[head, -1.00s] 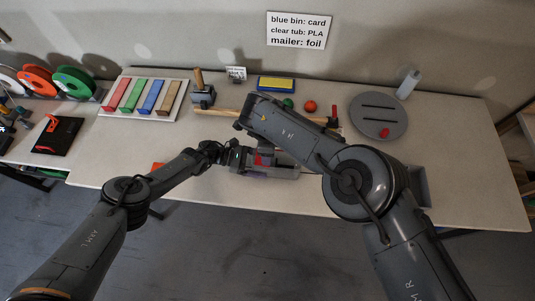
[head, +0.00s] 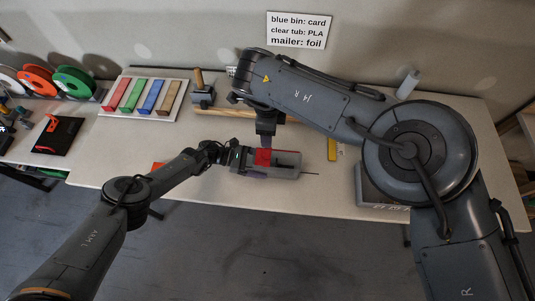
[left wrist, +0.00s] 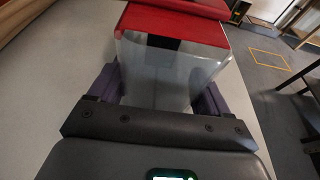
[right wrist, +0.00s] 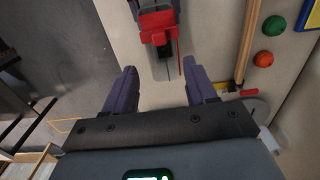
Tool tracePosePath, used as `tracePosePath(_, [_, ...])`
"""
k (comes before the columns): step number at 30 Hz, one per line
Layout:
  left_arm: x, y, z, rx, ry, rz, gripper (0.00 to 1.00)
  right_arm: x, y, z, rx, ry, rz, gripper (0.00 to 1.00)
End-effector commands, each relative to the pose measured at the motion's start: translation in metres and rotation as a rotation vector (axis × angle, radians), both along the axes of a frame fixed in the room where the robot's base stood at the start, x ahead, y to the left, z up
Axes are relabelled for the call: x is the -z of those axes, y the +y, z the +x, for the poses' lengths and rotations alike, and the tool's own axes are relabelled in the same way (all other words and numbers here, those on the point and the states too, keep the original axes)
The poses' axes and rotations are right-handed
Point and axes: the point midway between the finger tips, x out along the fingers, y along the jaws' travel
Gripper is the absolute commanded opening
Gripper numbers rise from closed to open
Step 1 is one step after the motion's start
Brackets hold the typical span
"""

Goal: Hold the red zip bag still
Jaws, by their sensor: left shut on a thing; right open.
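The red zip bag has a clear body and a red top band. In the left wrist view the bag (left wrist: 172,28) stands between my left fingers (left wrist: 160,92), its clear part gripped from both sides. In the head view its red part (head: 263,156) shows just right of my left gripper (head: 240,158). My right gripper (right wrist: 160,88) is open and empty in the right wrist view, with the bag's red part (right wrist: 157,27) beyond its fingertips. In the head view the right arm reaches down above and behind the bag; its fingertips are hard to make out.
A grey block-like thing (head: 287,160) lies beside the bag. A yellow strip (head: 332,150) is to its right. A white board with coloured bars (head: 128,107) stands back left.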

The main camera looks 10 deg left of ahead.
Motion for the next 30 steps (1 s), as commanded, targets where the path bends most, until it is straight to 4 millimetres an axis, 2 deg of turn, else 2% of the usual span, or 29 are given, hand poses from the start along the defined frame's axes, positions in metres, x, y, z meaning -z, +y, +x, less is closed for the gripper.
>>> tracePosePath(16, [0.001,0.0,-0.001,-0.001,0.002,0.002,0.17,0.0,0.001,-0.001,-0.016,0.003,0.002,0.53])
tracePosePath(20, [0.001,0.0,-0.001,-0.001,0.002,0.002,0.17,0.001,0.016,-0.004,-0.096,0.014,0.055,0.53])
tracePosePath(25, [0.001,0.0,-0.001,-0.001,0.002,0.002,0.17,-0.005,0.054,-0.011,-0.263,0.045,0.255,0.53])
tracePosePath(27, [0.001,0.0,-0.001,-0.001,0.002,0.002,0.17,-0.005,0.063,-0.013,-0.317,0.076,0.398,0.53])
tracePosePath(30, [0.001,0.0,-0.001,-0.001,0.002,0.002,0.17,-0.006,0.064,-0.013,-0.358,0.104,0.61,0.53])
